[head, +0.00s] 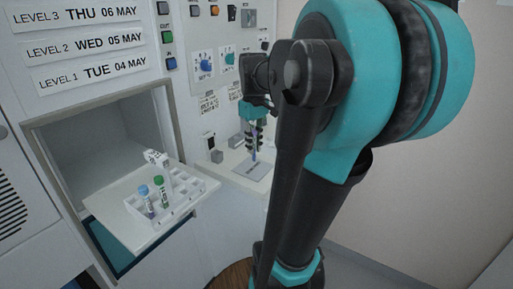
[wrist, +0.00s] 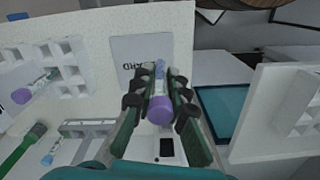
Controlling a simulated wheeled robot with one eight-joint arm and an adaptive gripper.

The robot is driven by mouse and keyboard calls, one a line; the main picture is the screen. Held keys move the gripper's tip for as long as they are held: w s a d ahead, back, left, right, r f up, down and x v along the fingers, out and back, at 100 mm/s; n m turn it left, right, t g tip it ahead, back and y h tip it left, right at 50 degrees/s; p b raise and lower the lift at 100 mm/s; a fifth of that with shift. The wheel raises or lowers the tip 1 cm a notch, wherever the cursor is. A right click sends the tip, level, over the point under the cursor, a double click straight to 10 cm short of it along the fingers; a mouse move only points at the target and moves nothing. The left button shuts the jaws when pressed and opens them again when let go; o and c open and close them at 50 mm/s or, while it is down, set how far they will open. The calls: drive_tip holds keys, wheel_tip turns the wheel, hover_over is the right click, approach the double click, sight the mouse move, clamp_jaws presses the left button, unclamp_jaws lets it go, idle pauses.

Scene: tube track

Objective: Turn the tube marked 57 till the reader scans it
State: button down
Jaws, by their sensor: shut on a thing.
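My gripper (head: 254,138) is at the wall of the machine, above a small ledge. In the wrist view its fingers (wrist: 157,92) are closed around a tube with a purple cap (wrist: 159,110). The tube's lower end also shows below the fingers in the head view (head: 254,156). It points down toward a grey printed pad (wrist: 128,50). The number on the held tube cannot be read. A small dark window (wrist: 167,147) shows near the cap in the wrist view; whether it is the reader is unclear.
A white tray (head: 131,208) juts from an open hatch at left, carrying tubes with a blue cap (head: 143,190) and a green cap (head: 159,180). Buttons and knobs (head: 206,64) cover the panel above the ledge.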

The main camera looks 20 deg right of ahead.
sight(215, 134)
drive_tip(key=w+a+r+m, duration=0.35)
drive_tip(key=w+a, duration=0.65)
drive_tip(key=w, duration=0.4)
drive_tip(key=shift+n, duration=0.35)
drive_tip(key=shift+s+f, duration=0.15)
drive_tip(key=shift+f, duration=1.05)
drive_tip(key=shift+s+f, duration=0.1)
drive_tip(key=shift+f, duration=1.05)
drive_tip(key=shift+f, duration=1.65)
drive_tip(key=c, duration=1.4)
unclamp_jaws()
drive_tip(key=shift+c, duration=0.2)
wheel_tip(215, 134, up, 12)
drive_tip(key=shift+s, duration=0.1)
